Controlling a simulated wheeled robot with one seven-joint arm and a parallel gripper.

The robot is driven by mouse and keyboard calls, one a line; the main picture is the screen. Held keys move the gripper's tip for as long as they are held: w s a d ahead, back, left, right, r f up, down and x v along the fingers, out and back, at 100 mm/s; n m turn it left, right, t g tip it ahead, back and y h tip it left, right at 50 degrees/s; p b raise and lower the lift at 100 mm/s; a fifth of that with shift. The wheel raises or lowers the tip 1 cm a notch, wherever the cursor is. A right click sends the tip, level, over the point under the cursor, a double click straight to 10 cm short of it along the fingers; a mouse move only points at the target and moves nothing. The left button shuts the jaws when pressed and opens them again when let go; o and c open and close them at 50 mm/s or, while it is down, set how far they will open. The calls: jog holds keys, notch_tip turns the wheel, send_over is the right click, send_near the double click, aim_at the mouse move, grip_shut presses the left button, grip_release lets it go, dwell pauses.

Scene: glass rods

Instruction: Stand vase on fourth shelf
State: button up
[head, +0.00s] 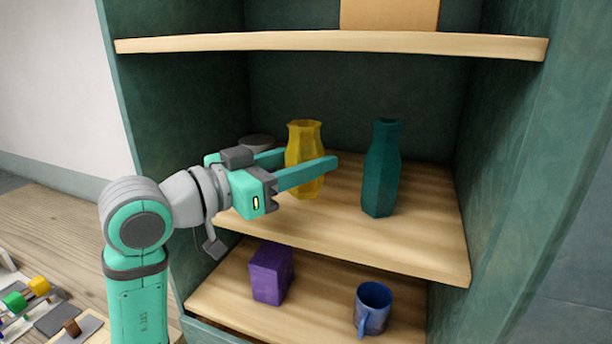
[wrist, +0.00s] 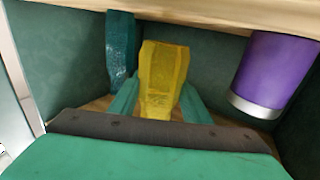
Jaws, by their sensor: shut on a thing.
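A yellow faceted vase (head: 304,140) is upright between the fingers of my gripper (head: 311,162), inside the shelf unit. One finger crosses in front of it; the other is partly hidden behind it. Its base is low over the middle wooden shelf (head: 420,235); I cannot tell whether it touches. In the wrist view the yellow vase (wrist: 160,75) sits between both teal fingers (wrist: 160,105). A teal vase (head: 382,170) stands upright on the same shelf, to the right and apart. It also shows at left in the wrist view (wrist: 121,50).
A purple tumbler (wrist: 275,70) with a silver band is at right in the wrist view. The upper shelf (head: 300,41) holds a tan box (head: 390,14). The lower shelf holds a purple block (head: 270,275) and blue mug (head: 371,308).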

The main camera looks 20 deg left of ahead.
jog(key=shift+f, duration=1.45)
jog(key=shift+f, duration=0.15)
jog(key=o, duration=1.2)
jog(key=shift+o, duration=0.2)
jog(key=v, duration=1.2)
jog(key=shift+s, duration=0.1)
